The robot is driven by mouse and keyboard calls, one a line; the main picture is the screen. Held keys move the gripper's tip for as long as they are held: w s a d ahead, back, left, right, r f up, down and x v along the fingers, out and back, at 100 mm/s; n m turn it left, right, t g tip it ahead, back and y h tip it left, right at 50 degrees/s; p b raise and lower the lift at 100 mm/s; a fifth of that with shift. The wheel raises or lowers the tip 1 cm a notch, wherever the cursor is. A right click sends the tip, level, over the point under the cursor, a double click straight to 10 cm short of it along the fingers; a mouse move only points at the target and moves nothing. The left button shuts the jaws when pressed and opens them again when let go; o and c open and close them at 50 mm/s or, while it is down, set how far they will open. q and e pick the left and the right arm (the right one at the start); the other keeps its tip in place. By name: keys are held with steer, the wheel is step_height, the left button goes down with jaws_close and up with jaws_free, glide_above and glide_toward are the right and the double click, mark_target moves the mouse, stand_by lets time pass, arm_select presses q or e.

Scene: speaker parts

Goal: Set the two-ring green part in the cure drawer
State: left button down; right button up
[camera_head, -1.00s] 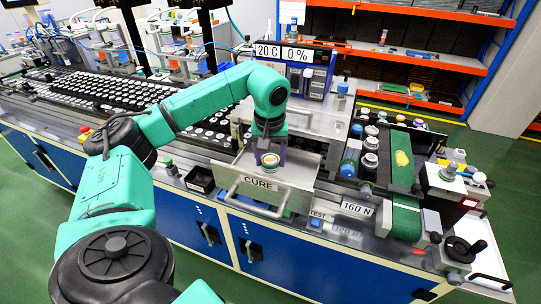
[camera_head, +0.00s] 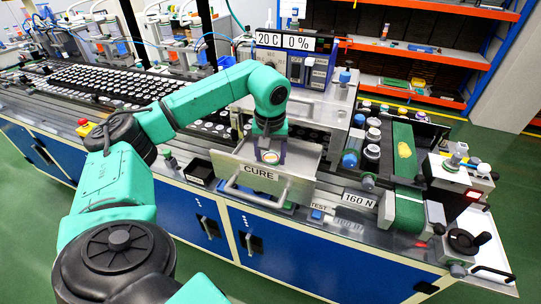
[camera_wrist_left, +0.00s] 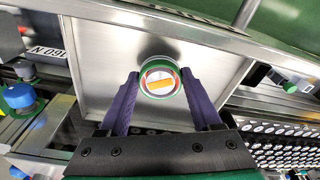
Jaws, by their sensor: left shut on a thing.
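The round green-rimmed part (camera_wrist_left: 160,79) sits between the purple fingertips of my left gripper (camera_wrist_left: 157,88) in the left wrist view; a red ring and an orange and white centre show inside its rim. My left gripper (camera_head: 269,158) is shut on it, over the open cure drawer (camera_head: 300,183), whose front is marked CURE. In the wrist view the bare metal floor of the drawer (camera_wrist_left: 105,50) lies around the part. I cannot tell whether the part touches the floor. My right gripper is not in view.
A machine with displays reading 20 C and 0 % (camera_head: 285,42) stands behind the drawer. Several dark and pale stacked parts and a green belt (camera_head: 404,150) are to the right. A small black bin (camera_head: 199,172) is left of the drawer. Trays of round parts (camera_head: 100,85) fill the left bench.

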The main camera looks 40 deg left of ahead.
arm_select(q)
steer(key=shift+f+b, duration=0.6)
steer(key=shift+f, duration=0.25)
jaws_free()
steer(key=shift+r, duration=0.55)
steer(key=r, duration=0.2)
steer(key=r+b, duration=0.1)
steer(key=r, duration=0.3)
steer(key=shift+s+d+r+b, duration=0.1)
steer(key=shift+s+d+b, duration=0.2)
step_height(320, 180, up, 7)
steer(key=s+p, duration=0.1)
steer(key=p, duration=0.2)
steer(key=shift+d+r, duration=0.2)
steer(key=shift+d, duration=0.05)
steer(key=shift+w+f, duration=0.1)
